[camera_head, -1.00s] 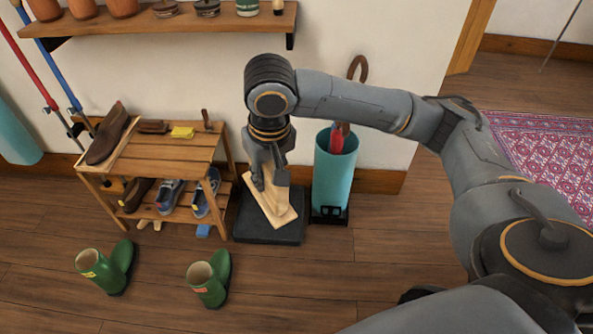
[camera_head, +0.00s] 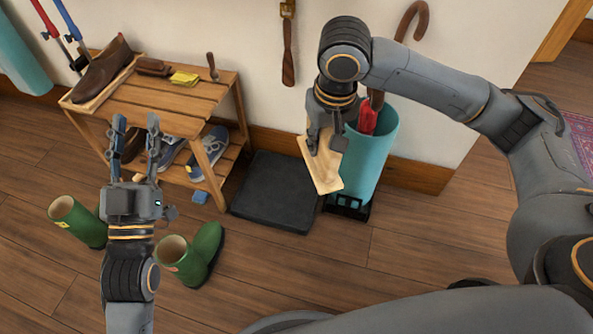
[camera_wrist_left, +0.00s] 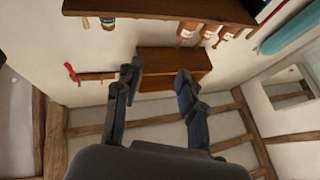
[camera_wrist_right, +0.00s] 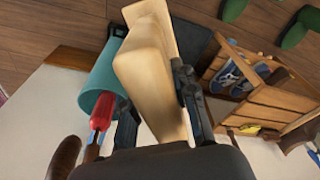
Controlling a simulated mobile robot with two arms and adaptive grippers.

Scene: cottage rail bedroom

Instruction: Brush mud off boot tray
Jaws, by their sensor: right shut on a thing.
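The dark boot tray (camera_head: 276,196) lies flat on the floor between the shoe bench and the umbrella stand. No mud can be made out on its visible surface at this size. My right gripper (camera_head: 326,140) is shut on a pale wooden brush (camera_head: 321,168), held above the floor at the tray's right side, in front of the umbrella stand. The brush (camera_wrist_right: 150,65) fills the middle of the right wrist view between the fingers; its bristles cannot be made out. My left gripper (camera_head: 136,130) is open and empty, raised in front of the bench's left part.
A wooden shoe bench (camera_head: 175,102) stands left of the tray, with shoes on it and below. The teal umbrella stand (camera_head: 371,150) is close behind the brush. Green boots (camera_head: 195,255) stand on the floor in front. Floor right of them is clear.

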